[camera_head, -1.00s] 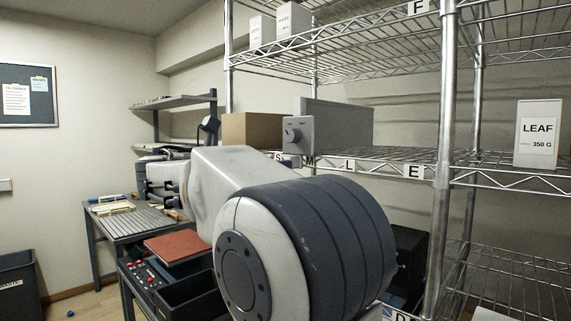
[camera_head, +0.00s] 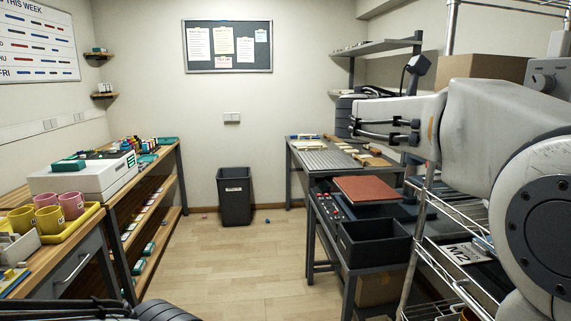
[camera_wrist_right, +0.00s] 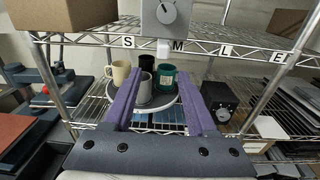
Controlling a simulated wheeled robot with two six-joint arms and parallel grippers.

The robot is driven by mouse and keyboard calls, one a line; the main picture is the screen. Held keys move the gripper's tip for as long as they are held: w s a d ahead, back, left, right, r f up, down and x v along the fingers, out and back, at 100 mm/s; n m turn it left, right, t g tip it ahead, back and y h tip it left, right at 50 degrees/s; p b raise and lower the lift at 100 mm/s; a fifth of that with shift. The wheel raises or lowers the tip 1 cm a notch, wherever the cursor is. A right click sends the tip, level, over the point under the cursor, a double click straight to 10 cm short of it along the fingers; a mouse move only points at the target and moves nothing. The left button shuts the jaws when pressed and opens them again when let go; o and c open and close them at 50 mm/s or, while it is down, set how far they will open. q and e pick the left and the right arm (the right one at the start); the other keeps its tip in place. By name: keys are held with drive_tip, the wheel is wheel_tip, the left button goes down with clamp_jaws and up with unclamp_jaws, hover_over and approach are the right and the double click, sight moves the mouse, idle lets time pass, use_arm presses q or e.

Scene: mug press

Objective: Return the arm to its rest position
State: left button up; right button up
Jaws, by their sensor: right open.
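My right arm (camera_head: 480,130) reaches in from the right edge of the head view, beside the wire shelving, with its ribbed shoulder joint at the far right. In the right wrist view, the two purple fingers of my right gripper (camera_wrist_right: 158,98) stand apart with nothing held between them. Beyond the fingers, a cream mug (camera_wrist_right: 117,74), a dark mug, a grey mug (camera_wrist_right: 143,87) and a teal mug (camera_wrist_right: 167,79) stand on a round white tray (camera_wrist_right: 160,107). The right fingertips cannot be made out in the head view. My left gripper is not in view.
Wire shelving (camera_wrist_right: 160,45) with lettered labels and a grey dial box (camera_wrist_right: 165,18) is close to my right arm. A left bench holds pink and yellow mugs (camera_head: 71,205).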

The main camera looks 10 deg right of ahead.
drive_tip(key=a+f+m+t+y, duration=0.1)
drive_tip(key=a+f+t+y, duration=0.1)
drive_tip(key=a+f+y, duration=0.55)
drive_tip(key=a+f+t+y, duration=0.2)
drive_tip(key=a+f, duration=0.6)
drive_tip(key=f, duration=0.7)
drive_tip(key=s+a+f+m+g+y, duration=0.2)
drive_tip(key=s+a+f+m+y, duration=0.25)
drive_tip(key=s+a+f, duration=0.5)
drive_tip(key=s+a+f+m+g+y, duration=0.2)
drive_tip(key=s+a+f+m+y, duration=0.35)
drive_tip(key=s+a, duration=0.5)
wheel_tip(320, 180, up, 13)
drive_tip(key=w+p, duration=0.1)
drive_tip(key=p, duration=1.2)
drive_tip(key=shift+w+d+f+h, duration=0.15)
drive_tip(key=shift+f+h, duration=0.05)
drive_tip(key=shift+h, duration=0.25)
